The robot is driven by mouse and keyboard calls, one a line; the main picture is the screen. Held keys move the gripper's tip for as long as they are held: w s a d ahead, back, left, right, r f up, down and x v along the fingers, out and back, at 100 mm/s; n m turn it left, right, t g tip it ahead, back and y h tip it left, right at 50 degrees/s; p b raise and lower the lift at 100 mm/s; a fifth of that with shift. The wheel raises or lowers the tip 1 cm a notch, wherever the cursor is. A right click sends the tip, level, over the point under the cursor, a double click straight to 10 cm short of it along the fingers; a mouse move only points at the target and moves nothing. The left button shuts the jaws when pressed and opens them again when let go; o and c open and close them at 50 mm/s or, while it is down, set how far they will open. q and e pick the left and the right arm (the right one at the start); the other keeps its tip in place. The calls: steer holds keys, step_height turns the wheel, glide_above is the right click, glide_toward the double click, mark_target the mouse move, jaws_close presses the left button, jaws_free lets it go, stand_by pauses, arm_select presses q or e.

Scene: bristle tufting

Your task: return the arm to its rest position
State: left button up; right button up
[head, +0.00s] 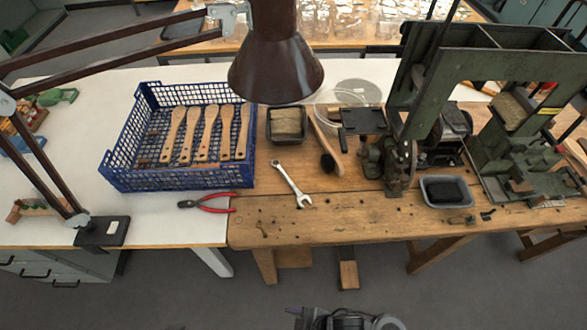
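Neither gripper can be made out in the head view, and no arm reaches over the table. The blue crate (178,180) on the white table holds several wooden brush handles (210,130) lying side by side. A tray (271,139) of pale bristle sits on the wooden bench to its right. A brush (327,150) with dark bristles lies between that tray and the green tufting machine (397,150). A grey tray (424,194) with a black block of bristle stands at the machine's front right.
A brown desk lamp (275,65) hangs over the middle, its arm crossing the upper left. Red-handled pliers (208,203) and a wrench (291,184) lie near the front. A second green machine (520,150) stands at right. The bench's front strip (340,215) is mostly clear.

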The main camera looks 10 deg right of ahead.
steer(key=w+d+r+m+h, duration=0.1)
steer(key=d+r+m+h, duration=0.4)
steer(key=d, duration=0.5)
steer(key=w+d+r+m+h, duration=0.1)
steer(key=d+r+m+h, duration=0.2)
steer(key=d+r+m, duration=0.6)
arm_select(q)
step_height(320, 180, up, 28)
steer(key=p, duration=2.8)
steer(key=shift+d, duration=0.25)
arm_select(e)
step_height(320, 180, up, 24)
steer(key=d+n, duration=0.1)
steer(key=n, duration=0.1)
steer(key=shift+s+r+n+t, duration=0.15)
steer(key=shift+n+t, duration=0.15)
steer(key=shift+n, duration=0.1)
arm_select(q)
steer(key=shift+f, duration=0.1)
arm_select(e)
steer(key=shift+d, duration=0.15)
arm_select(q)
steer(key=shift+a, duration=0.15)
